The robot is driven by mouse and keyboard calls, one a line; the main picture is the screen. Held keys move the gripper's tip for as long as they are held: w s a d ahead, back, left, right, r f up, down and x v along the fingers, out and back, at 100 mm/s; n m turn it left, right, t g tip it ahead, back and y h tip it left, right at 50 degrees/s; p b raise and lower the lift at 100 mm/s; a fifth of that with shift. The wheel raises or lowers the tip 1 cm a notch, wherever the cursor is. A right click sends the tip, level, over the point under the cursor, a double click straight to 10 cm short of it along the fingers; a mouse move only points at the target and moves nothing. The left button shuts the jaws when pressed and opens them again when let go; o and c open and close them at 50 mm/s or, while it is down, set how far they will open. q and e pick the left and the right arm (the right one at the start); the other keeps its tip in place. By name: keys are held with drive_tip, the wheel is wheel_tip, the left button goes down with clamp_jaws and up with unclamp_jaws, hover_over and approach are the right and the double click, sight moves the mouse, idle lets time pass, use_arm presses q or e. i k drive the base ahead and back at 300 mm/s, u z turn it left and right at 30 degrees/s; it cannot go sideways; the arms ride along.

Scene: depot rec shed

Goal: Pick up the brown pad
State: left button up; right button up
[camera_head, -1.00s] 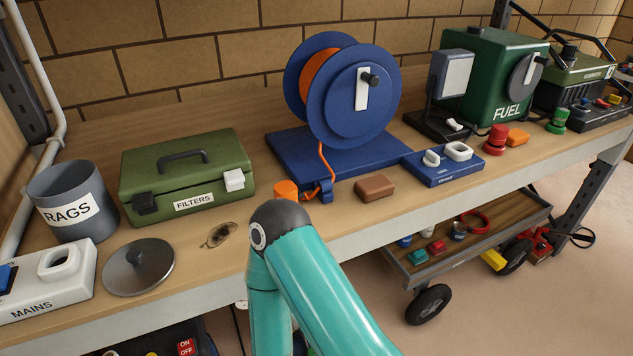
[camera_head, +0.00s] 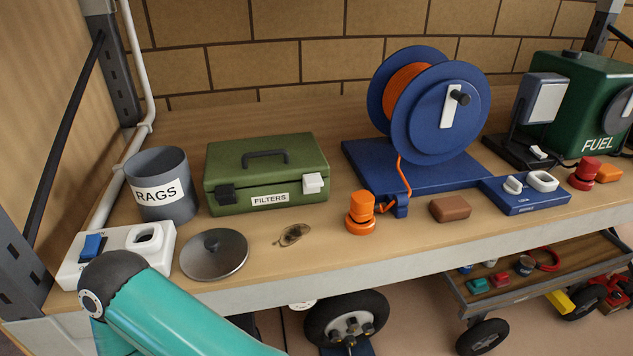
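The brown pad (camera_head: 450,208) is a small rounded block lying flat on the wooden bench (camera_head: 330,259), near its front edge. It sits in front of the blue reel base and left of the blue switch box, apart from both. It is fully visible, and nothing holds it. One teal arm link of mine with a dark joint shows at the lower left. Neither of my grippers is in the picture, so their state is hidden.
The orange plug (camera_head: 360,215), blue cable reel (camera_head: 438,110) and blue switch box (camera_head: 525,198) surround the pad. The green filters box (camera_head: 266,172), rags can (camera_head: 163,185), metal lid (camera_head: 214,254) and mains box (camera_head: 117,250) stand left. A cart (camera_head: 540,282) is below right.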

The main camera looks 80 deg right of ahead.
sight(454, 208)
drive_tip(key=z, duration=0.7)
drive_tip(key=i, duration=0.1)
drive_tip(key=u, duration=1.55)
drive_tip(key=k, duration=1.8)
drive_tip(key=z, duration=0.85)
drive_tip(key=k, duration=0.8)
drive_tip(key=z, duration=0.55)
